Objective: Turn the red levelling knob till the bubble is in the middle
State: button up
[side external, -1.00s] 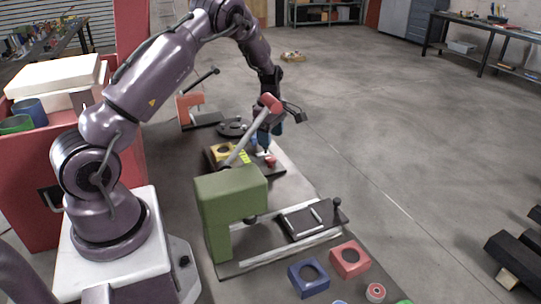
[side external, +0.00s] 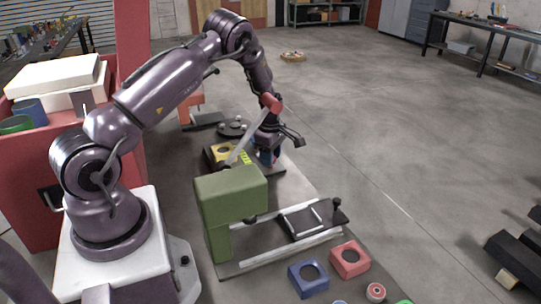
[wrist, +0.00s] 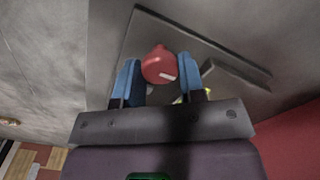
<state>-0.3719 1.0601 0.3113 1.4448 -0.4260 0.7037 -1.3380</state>
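The red levelling knob (wrist: 158,64), with a white mark on its face, shows in the wrist view between the two blue fingers of my gripper (wrist: 158,74). The fingers stand apart, one on each side of it and very close; I cannot tell whether they touch it. In the side view my gripper (side external: 268,158) is low over the dark plate (side external: 277,173), and the knob is hidden there. A yellow-green strip (side external: 245,157), perhaps the level, shows beside the gripper. Only a bit of yellow-green shows in the wrist view, and the bubble cannot be made out.
A green press-like frame (side external: 230,195) with a slanted, red-tipped lever (side external: 272,103) stands in front of my gripper. A yellow block (side external: 222,152) lies left of it. A blue block (side external: 309,278) and a red block (side external: 349,259) lie at the front.

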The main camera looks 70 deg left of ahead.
jog(key=shift+m, duration=0.4)
jog(key=m, duration=0.5)
jog(key=shift+m, duration=0.3)
jog(key=m, duration=1.2)
jog(key=shift+m, duration=0.4)
jog(key=m, duration=0.5)
jog(key=shift+m, duration=0.3)
jog(key=o, duration=0.9)
jog(key=shift+r, duration=0.1)
